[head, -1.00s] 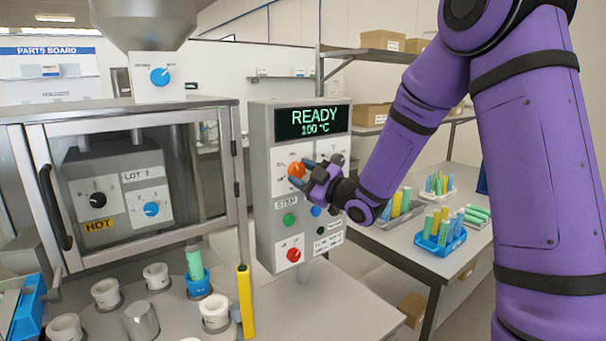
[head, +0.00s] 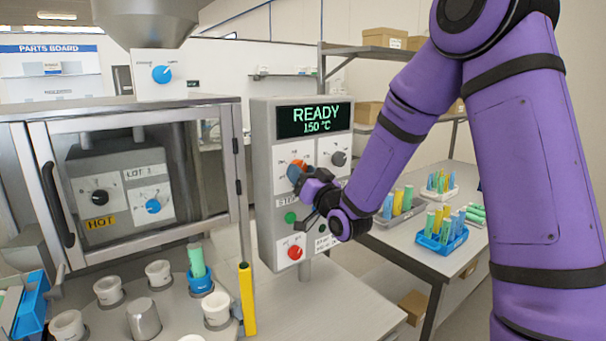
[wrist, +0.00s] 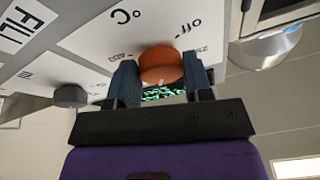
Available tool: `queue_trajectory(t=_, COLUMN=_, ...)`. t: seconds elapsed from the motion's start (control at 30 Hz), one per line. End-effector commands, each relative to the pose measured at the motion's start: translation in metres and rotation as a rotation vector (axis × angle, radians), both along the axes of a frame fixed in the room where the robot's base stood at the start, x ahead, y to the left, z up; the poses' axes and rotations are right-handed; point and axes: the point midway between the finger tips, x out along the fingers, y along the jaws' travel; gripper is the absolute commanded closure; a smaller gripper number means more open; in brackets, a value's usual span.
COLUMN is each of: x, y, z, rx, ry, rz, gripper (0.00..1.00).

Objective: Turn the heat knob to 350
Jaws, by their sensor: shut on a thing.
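The orange heat knob (head: 297,171) is on the upper left plate of the grey control panel (head: 262,190). It also shows in the wrist view (wrist: 160,66), on a white plate marked "°C" and "off". My gripper (head: 304,178) is shut on the knob, with one blue finger on each side (wrist: 161,82). The panel's display (head: 314,120) reads READY and 150 °C. My gripper hides part of the knob and its plate in the head view.
A dark knob (head: 338,158) sits right of the orange one. A green button (head: 291,217) and a red knob (head: 295,252) are below. A glass-doored cabinet (head: 233,150) stands left, and a table with trays (head: 430,243) stands right.

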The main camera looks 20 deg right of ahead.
Motion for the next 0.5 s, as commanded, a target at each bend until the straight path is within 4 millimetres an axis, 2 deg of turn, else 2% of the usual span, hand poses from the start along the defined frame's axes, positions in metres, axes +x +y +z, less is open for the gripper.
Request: queue_trajectory(t=0.5, x=-0.0015, y=0.0034, z=-0.0005, rx=0.388, ry=0.131, rz=-0.001, gripper=0.78)
